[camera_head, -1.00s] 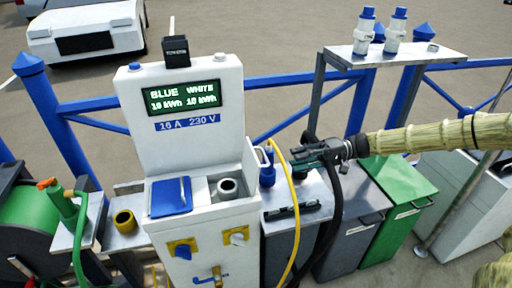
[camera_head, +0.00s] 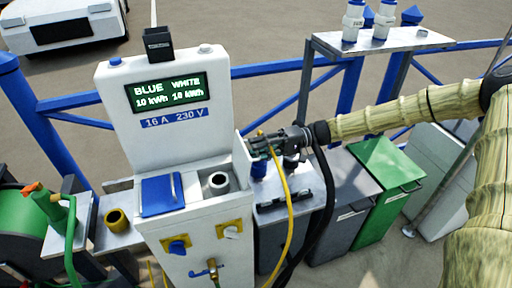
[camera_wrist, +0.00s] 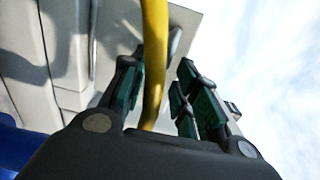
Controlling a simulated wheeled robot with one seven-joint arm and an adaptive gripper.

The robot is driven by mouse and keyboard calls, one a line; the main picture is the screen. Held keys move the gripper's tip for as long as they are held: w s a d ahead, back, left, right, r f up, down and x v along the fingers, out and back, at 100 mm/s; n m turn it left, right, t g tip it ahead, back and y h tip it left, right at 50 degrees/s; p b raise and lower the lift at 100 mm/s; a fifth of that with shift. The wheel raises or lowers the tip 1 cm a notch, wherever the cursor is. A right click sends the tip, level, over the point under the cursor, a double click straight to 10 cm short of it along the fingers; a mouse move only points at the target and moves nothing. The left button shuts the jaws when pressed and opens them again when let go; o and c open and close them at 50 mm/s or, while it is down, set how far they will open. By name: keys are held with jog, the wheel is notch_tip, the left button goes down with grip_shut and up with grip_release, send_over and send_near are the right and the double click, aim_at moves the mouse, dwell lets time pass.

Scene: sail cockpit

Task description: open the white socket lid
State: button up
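The white pedestal (camera_head: 160,110) has two sockets on its sloped top. A blue lid (camera_head: 163,194) lies shut over the left one. The right socket (camera_head: 216,182) is uncovered and shows a grey ring. A white panel (camera_head: 242,160) stands upright at its right edge; it looks like the white socket lid, raised. My gripper (camera_head: 257,145) is just right of and above this panel; I cannot tell whether it touches. In the wrist view its green-padded fingers (camera_wrist: 162,88) are apart, with the yellow hose (camera_wrist: 154,55) passing between or just beyond them.
A small table (camera_head: 290,200), a grey bin (camera_head: 345,210) and a green bin (camera_head: 380,185) stand at right. A shelf with white bottles (camera_head: 375,42) is behind.

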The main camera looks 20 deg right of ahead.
jog(key=shift+a, duration=0.6)
grip_shut()
